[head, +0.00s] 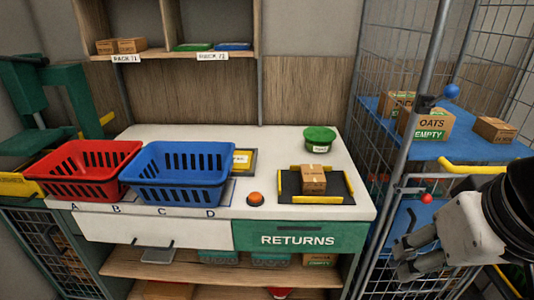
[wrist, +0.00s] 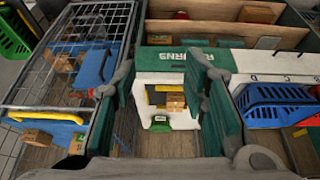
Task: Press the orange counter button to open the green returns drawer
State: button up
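The orange button (head: 255,198) sits on the white counter's front edge, right of the blue basket. I cannot make it out in the wrist view, where my right finger covers part of the counter. The green returns drawer (head: 300,238) is shut beneath the counter's right front. Its front also shows in the wrist view (wrist: 165,57), partly covered by my fingers. My gripper (head: 408,258) is at the lower right, in front of the wire cage and apart from button and drawer. In the wrist view (wrist: 168,100) its fingers are spread wide with nothing between them.
Red (head: 90,170) and blue (head: 180,172) baskets stand on the counter's left. A small box sits in a yellow-edged tray (head: 318,198), near a green-lidded tub (head: 319,138). The wire cage (head: 405,165) with blue shelves and boxes stands close at right.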

dwell(0.4)
grip_shut()
dwell(1.1)
